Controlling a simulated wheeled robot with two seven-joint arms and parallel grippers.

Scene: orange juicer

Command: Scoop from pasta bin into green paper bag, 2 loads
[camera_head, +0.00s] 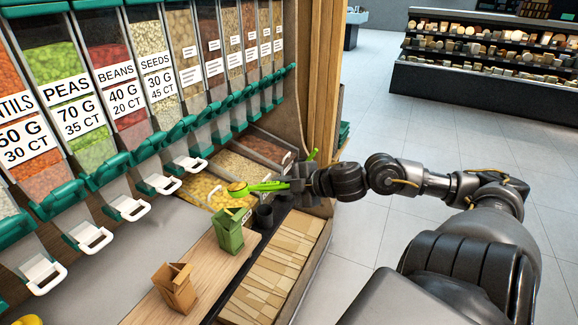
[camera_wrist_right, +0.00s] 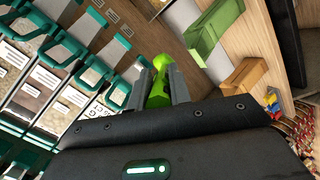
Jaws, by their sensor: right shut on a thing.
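My right gripper (camera_head: 298,184) is shut on the handle of a green scoop (camera_head: 266,186). The scoop's handle also shows between the fingers in the right wrist view (camera_wrist_right: 160,84). The scoop's bowl points left and shows yellow-orange pieces that look like pasta. It is over the front edge of the bins, behind and above the green paper bag. The pasta bin (camera_head: 204,189), with yellow pasta, is just left of the bowl. The green paper bag (camera_head: 229,234) stands upright on the wooden counter; it also shows in the right wrist view (camera_wrist_right: 213,28). My left gripper is not in view.
A brown paper bag (camera_head: 176,288) stands nearer on the counter. A dark cup (camera_head: 264,216) is close to the green bag, below my gripper. Labelled dispensers (camera_head: 85,90) with green levers line the back left. More open bins (camera_head: 262,147) lie behind the scoop.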

